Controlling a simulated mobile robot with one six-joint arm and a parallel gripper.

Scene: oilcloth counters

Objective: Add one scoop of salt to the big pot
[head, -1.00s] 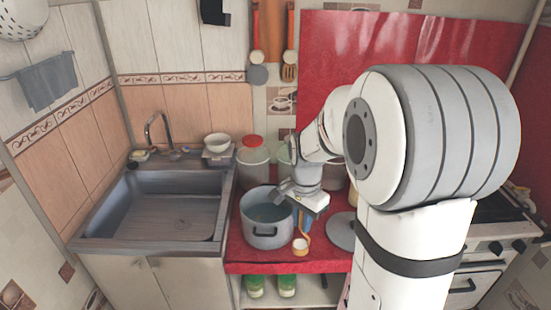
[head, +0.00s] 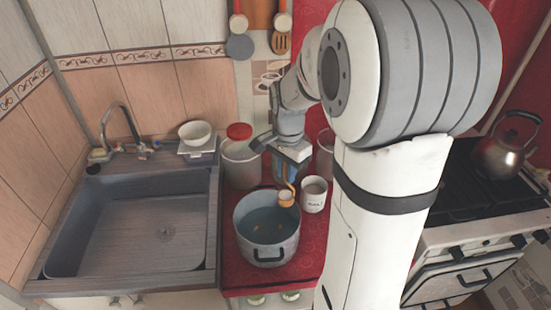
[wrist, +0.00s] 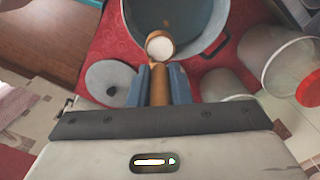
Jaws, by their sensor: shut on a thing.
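The big grey pot (head: 291,246) stands on the red counter beside the sink, uncovered, with bluish liquid and small orange bits inside. My gripper (head: 289,178) is shut on the handle of a small wooden scoop (head: 286,198). The scoop is at the pot's right rim in the head view. In the wrist view the scoop (wrist: 160,46) holds white contents, and its bowl overlaps the rim of the pot (wrist: 217,20). The blue fingers of my gripper (wrist: 160,84) close around the handle. A white mug (head: 314,197) with unreadable dark lettering stands right of the pot.
A clear jar with a red lid (head: 240,163) stands behind the pot; it also shows in the wrist view (wrist: 295,72). A grey lid (wrist: 110,83) lies on the counter. The sink (head: 130,235) is left, the stove with a kettle (head: 503,152) right.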

